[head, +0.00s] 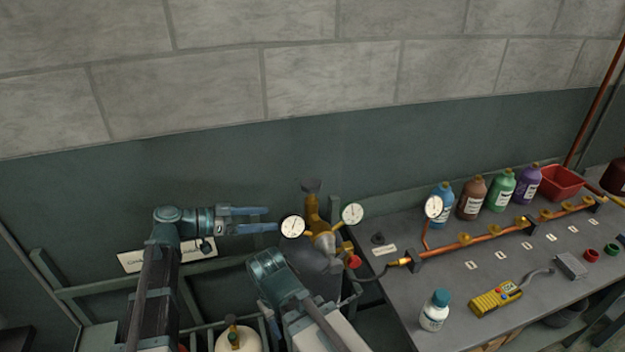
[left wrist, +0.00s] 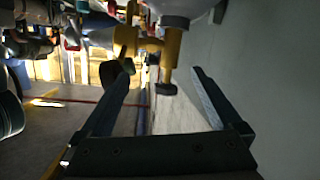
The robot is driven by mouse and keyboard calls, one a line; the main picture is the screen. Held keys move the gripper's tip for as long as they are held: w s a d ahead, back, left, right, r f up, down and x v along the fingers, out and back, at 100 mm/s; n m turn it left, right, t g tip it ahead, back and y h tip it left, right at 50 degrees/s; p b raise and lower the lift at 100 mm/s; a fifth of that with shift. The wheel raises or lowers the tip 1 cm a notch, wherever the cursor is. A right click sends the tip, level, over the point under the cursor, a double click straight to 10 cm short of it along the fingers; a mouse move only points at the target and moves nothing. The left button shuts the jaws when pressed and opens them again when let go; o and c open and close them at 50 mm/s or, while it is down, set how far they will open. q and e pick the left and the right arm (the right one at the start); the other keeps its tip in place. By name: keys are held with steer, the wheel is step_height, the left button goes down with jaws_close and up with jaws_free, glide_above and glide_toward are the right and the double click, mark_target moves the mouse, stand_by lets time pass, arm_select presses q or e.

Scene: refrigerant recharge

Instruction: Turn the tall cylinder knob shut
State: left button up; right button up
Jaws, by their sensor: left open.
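The tall cylinder (head: 318,262) is grey, with a brass valve and regulator (head: 322,236) on top. Its dark knob (head: 311,186) crowns the brass stem. My left gripper (head: 273,219) is open and empty to the left of the valve, its fingers pointing right and lower than the knob in the head view. The left wrist view shows the brass stem upside down, with the knob (left wrist: 167,88) in line between my open fingers (left wrist: 162,73) and apparently beyond their tips.
White gauges (head: 293,226) (head: 352,213) stick out on both sides of the regulator, the left one close to my left fingertips. A red knob (head: 353,262) sits at lower right. A shorter pale cylinder (head: 237,340) stands in front. The bench (head: 400,310) at right holds bottles and a copper manifold.

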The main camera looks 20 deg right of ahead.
mark_target(313, 182)
arm_select(q)
step_height(313, 182, up, 5)
steer(key=w+m+h, duration=0.2)
steer(key=w+h, duration=0.1)
steer(key=d, duration=1.4)
steer(key=shift+w+d+r, duration=0.1)
steer(key=shift+w+d, duration=0.15)
steer(key=shift+w, duration=0.15)
steer(key=shift+m, duration=0.3)
steer(key=c, duration=1.4)
